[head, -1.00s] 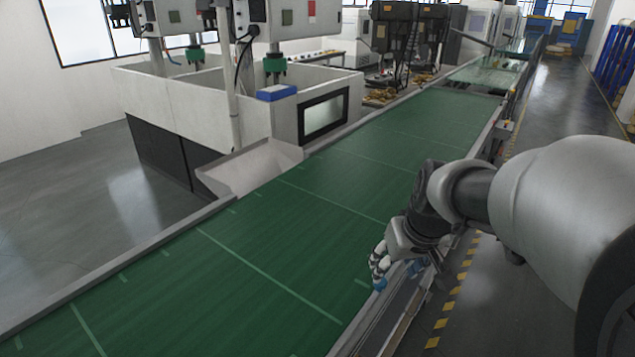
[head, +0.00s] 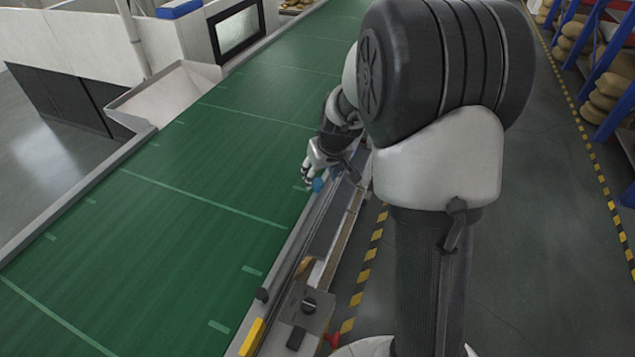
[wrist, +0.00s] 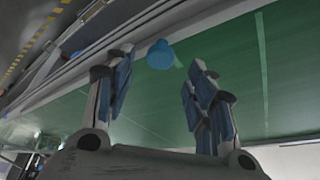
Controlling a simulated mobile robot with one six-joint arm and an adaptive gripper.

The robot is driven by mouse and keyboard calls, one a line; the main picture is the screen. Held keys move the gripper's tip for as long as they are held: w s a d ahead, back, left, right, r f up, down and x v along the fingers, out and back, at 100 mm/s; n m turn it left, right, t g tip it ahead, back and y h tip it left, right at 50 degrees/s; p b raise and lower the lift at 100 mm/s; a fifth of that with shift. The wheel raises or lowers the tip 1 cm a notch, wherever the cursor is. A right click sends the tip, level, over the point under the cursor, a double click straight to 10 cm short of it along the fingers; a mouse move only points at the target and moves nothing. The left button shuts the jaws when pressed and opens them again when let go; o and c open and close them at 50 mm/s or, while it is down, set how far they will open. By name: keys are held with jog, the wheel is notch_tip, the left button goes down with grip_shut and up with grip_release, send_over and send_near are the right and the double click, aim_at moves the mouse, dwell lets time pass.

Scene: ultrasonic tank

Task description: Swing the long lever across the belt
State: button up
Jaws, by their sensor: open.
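A round blue knob (wrist: 160,55) shows in the wrist view, just beyond and between my fingertips, over the belt's edge. I take it for the end of the lever; its stem is hidden. In the head view a thin dark bar (head: 292,246) runs along the near rail; I cannot tell whether it is the lever. My gripper (head: 312,178) is above the belt's near edge, with blue at its fingertips. In the wrist view its fingers (wrist: 160,72) are spread apart with nothing clasped. The green belt (head: 190,190) lies left of it, with pale cross lines.
A white chute (head: 165,92) and machine housing stand along the belt's far side. A yellow block (head: 251,337) and a small plate with a dark knob (head: 308,304) sit on the near rail. Shelving (head: 605,95) stands at right beyond the aisle. The visible belt is clear.

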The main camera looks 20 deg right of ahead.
aim_at(317, 182)
jog(key=shift+b+x, duration=0.4)
jog(key=shift+x, duration=1.85)
jog(key=shift+r, duration=0.1)
grip_shut()
